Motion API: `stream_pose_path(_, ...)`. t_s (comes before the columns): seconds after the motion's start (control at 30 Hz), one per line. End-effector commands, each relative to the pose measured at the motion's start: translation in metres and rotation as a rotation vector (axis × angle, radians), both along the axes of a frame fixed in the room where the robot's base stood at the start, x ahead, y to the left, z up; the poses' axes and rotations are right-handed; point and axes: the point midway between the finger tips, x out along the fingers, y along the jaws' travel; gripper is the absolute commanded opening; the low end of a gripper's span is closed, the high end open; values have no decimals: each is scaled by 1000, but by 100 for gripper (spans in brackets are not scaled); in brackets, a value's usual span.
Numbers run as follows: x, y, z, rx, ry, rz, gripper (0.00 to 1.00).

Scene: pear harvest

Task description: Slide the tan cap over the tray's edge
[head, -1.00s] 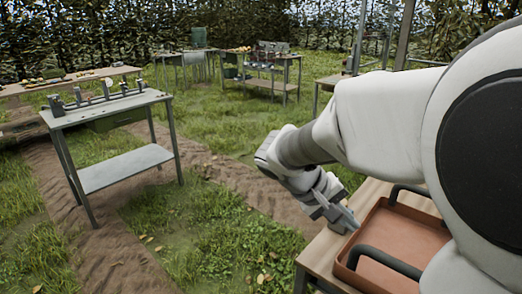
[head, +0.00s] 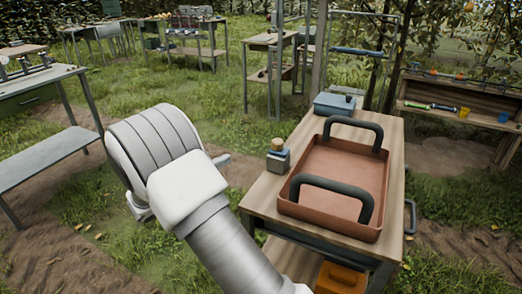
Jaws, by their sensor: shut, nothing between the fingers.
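A small tan cap (head: 277,145) sits on top of a small grey-blue block or container (head: 277,161) at the left edge of the wooden table, just left of the tray. The terracotta tray (head: 330,222) lies flat on the table, with two dark arched handles, and looks empty. I cannot tell whether the cap is fixed to the piece below it. My arm's thick white wrist is at the left, apart from the table.
The wooden table (head: 393,160) also holds a blue bin (head: 335,105) behind the tray. An orange bin (head: 341,279) is on the shelf below. A grey bench (head: 40,150) stands at the left and a wooden workbench (head: 460,100) at the right. Grass lies between.

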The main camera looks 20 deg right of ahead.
Motion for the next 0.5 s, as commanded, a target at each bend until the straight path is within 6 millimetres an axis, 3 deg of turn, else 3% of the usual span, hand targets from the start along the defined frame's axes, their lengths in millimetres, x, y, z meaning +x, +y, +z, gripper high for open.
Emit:
stream_pose_path(0.27,0,-2,0,2,1,-2,0)
stream_pose_path(0.5,13,-29,0,2,1,-7,0)
